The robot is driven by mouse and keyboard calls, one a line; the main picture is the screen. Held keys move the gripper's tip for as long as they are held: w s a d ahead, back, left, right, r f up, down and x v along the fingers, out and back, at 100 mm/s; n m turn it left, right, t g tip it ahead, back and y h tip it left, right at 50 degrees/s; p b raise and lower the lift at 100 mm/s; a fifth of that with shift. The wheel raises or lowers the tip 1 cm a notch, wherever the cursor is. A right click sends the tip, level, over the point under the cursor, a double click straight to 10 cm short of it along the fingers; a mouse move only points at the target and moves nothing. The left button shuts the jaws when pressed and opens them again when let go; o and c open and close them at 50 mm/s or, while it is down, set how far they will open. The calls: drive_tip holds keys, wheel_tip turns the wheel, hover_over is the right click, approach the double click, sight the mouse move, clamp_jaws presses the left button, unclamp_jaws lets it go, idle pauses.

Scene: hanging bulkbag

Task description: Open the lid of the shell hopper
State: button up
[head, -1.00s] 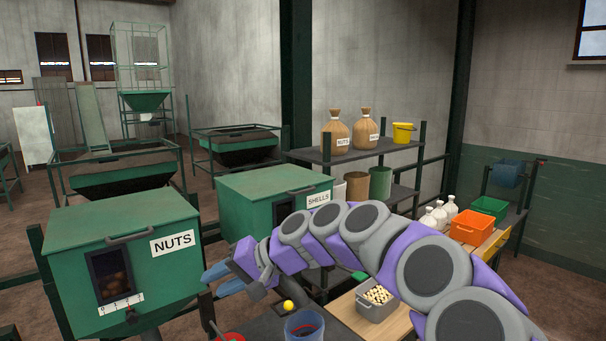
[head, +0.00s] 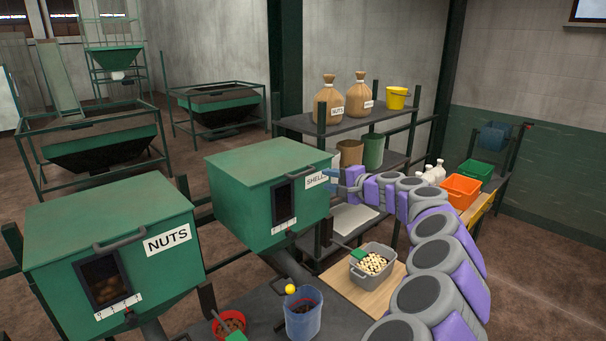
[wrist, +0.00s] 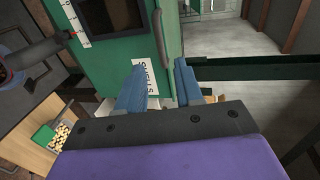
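The shell hopper (head: 245,200) is a green box with a flat green lid (head: 265,158), a SHELLS label, a dark window and a handle (head: 296,188) on its front upper edge. The lid is down. In the wrist view the hopper (wrist: 115,55) shows sideways, with the handle (wrist: 168,35) above the fingers. My gripper (head: 334,179) is at the hopper's right front corner, beside the label. In the wrist view my gripper (wrist: 162,88) has two blue fingers spread apart, with the SHELLS label (wrist: 147,85) seen between them. Nothing is held. Whether a finger touches the hopper is unclear.
The NUTS hopper (head: 110,250) stands to the left, lid down. Below are a blue bucket (head: 303,318), a red bowl (head: 229,322) and a grey crate of nuts (head: 372,270). A shelf (head: 345,127) with sacks stands behind. A dark green rail (wrist: 250,68) runs near the fingers.

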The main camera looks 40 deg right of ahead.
sight(305, 174)
drive_tip(key=x, duration=1.1)
drive_tip(key=shift+w+d+f, duration=0.1)
drive_tip(key=shift+w, duration=0.05)
drive_tip(key=shift+w+d+f+p, duration=0.15)
drive_tip(key=shift+w+f+p, duration=0.15)
drive_tip(key=shift+w, duration=0.35)
drive_tip(key=shift+w+d+f, duration=0.1)
drive_tip(key=shift+w+d, duration=0.2)
drive_tip(key=shift+d, duration=0.35)
drive_tip(key=shift+a, duration=0.65)
drive_tip(key=shift+c, duration=0.8)
drive_tip(key=shift+r, duration=0.25)
drive_tip(key=c, duration=0.4)
clamp_jaws()
